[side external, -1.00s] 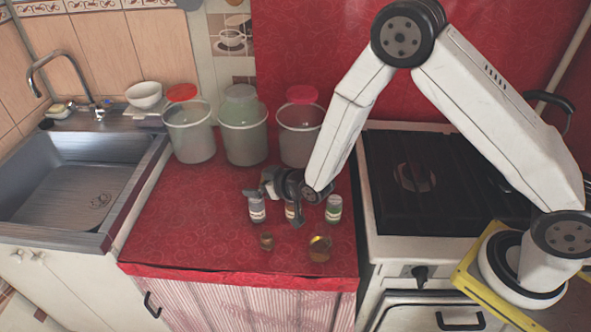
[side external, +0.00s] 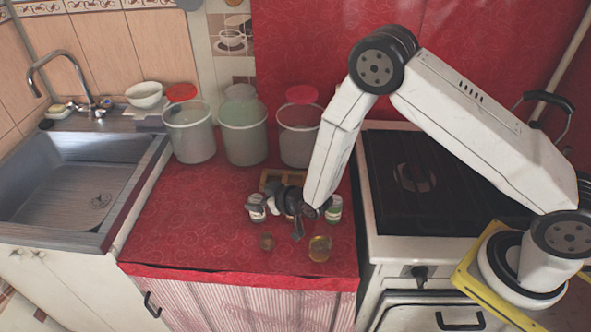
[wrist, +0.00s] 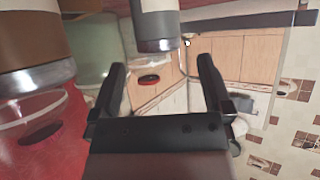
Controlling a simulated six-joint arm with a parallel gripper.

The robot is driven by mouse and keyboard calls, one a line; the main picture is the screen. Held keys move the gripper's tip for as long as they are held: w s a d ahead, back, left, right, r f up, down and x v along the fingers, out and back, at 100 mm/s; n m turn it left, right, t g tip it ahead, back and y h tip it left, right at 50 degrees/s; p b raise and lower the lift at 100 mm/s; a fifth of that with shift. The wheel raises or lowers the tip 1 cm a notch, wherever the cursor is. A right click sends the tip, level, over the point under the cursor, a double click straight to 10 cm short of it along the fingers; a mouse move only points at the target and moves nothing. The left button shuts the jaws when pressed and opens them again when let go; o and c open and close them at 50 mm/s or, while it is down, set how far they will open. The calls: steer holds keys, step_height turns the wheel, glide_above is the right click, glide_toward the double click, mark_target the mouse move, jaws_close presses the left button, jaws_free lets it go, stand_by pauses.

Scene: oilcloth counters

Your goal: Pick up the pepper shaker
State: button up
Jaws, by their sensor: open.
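Small shakers stand in a row on the red counter. In the side view a pale-labelled one (side external: 257,203) is at the left and one with a green band (side external: 334,208) is at the right; a middle one is mostly covered by my gripper (side external: 277,220). I cannot tell which is the pepper shaker. In the wrist view my gripper (wrist: 162,66) is open and empty. A grey-ended shaker (wrist: 157,25) shows above the gap between the fingers, and a brown one (wrist: 30,50) is at the left. Contact with them cannot be told.
Several large lidded buckets (side external: 243,135) line the back. The stove (side external: 420,185) is at the right, the sink (side external: 75,185) at the left. The front-left counter is clear.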

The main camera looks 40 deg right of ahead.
mark_target(258, 200)
steer(key=shift+w+a+f, duration=0.15)
steer(key=shift+w+f, duration=0.6)
steer(key=shift+f, duration=0.15)
steer(key=shift+w+a+f, duration=0.1)
steer(key=shift+w+f, duration=0.2)
steer(key=shift+w, duration=0.2)
steer(key=c, duration=1.3)
